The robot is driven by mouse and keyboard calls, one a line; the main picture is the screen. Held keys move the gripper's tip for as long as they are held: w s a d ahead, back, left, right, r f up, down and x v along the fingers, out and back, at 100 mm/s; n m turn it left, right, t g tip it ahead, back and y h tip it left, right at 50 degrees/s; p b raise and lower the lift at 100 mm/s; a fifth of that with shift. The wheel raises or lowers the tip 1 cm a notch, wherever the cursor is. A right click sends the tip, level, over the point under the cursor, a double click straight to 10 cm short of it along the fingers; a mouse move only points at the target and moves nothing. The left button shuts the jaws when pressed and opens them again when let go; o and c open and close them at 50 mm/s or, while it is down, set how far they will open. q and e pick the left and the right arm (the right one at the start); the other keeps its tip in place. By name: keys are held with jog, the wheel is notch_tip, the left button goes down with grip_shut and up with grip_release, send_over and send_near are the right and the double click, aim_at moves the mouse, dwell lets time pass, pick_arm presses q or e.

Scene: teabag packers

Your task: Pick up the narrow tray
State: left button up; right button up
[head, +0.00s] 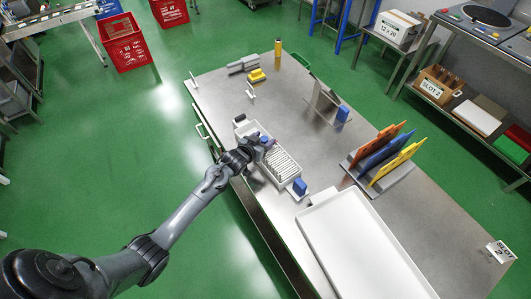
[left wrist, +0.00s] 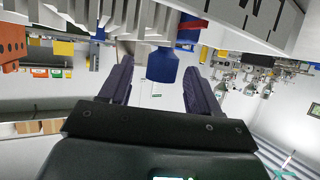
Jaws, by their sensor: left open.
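The narrow tray (head: 265,174) is pale, holds a row of white packets, and lies near the table's left edge in the head view. It has a blue end piece (head: 300,187) at its near right end. My left gripper (head: 260,144) is at its far left end, beside a purple-blue piece there. In the left wrist view, a blue knob (left wrist: 162,66) shows between the spread fingers of the left gripper (left wrist: 160,88), with a visible gap on both sides. The gripper is open and hides part of the tray's far end. My right gripper is not in view.
A large white tray (head: 362,245) lies close at the near right. A rack with orange, blue and yellow boards (head: 380,155) stands right of the narrow tray. A yellow block (head: 257,76) and small stands are further back. The middle of the steel table (head: 300,120) is clear.

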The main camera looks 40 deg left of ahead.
pick_arm(q)
jog(key=shift+x, duration=1.3)
grip_shut()
jog(key=shift+r, duration=0.1)
